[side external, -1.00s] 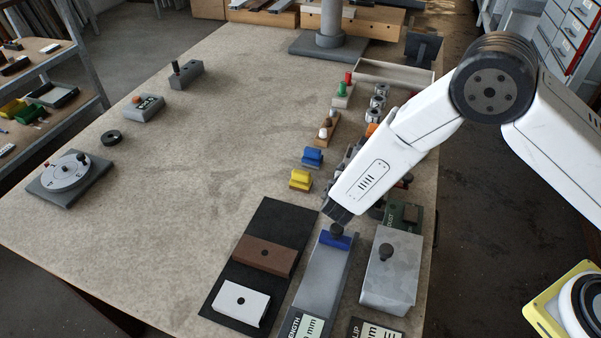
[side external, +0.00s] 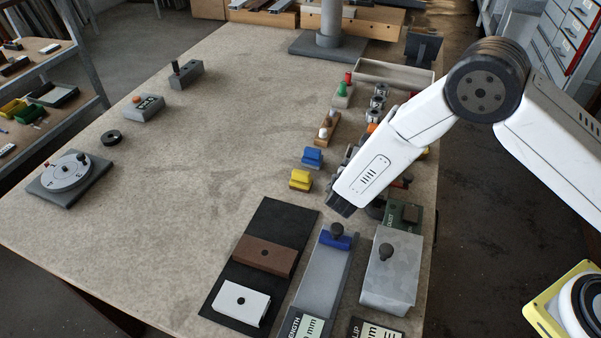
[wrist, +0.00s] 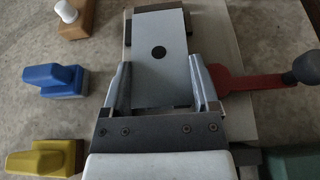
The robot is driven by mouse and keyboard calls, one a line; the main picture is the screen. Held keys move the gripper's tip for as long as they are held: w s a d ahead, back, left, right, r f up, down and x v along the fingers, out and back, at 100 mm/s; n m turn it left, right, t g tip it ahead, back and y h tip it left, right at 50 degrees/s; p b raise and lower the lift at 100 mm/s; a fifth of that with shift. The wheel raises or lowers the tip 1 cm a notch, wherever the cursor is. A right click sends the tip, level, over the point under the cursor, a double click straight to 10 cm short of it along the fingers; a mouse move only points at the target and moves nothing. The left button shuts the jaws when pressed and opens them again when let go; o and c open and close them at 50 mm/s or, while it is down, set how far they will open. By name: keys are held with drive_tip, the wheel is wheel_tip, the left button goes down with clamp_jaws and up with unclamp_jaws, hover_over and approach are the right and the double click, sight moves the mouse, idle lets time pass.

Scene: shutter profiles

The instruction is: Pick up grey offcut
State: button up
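The grey offcut (wrist: 158,70) is a flat pale-grey piece with a black dot, seen in the wrist view. It lies on a light base with dark blocks at its far end. My gripper (wrist: 160,66) is over it, with one finger along each side of it. The fingers look open, with narrow gaps to the edges; whether either finger touches is hard to tell. In the side view my arm hides the offcut and most of my gripper.
A red lever with a dark knob (wrist: 303,70) lies close to the right finger. A blue block (wrist: 55,80) and a yellow block (wrist: 45,158) stand to the left. In the side view a brown profile (side external: 264,255) and a white profile (side external: 240,302) lie on a black mat. The table's left-centre is clear.

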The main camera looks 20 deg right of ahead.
drive_tip(key=shift+c, duration=0.7)
drive_tip(key=shift+r, duration=0.15)
drive_tip(key=shift+r, duration=0.7)
drive_tip(key=s+d+r, duration=0.2)
drive_tip(key=s+r, duration=0.9)
drive_tip(key=s, duration=0.2)
drive_tip(key=shift+s+r, duration=0.15)
drive_tip(key=shift+s, duration=0.25)
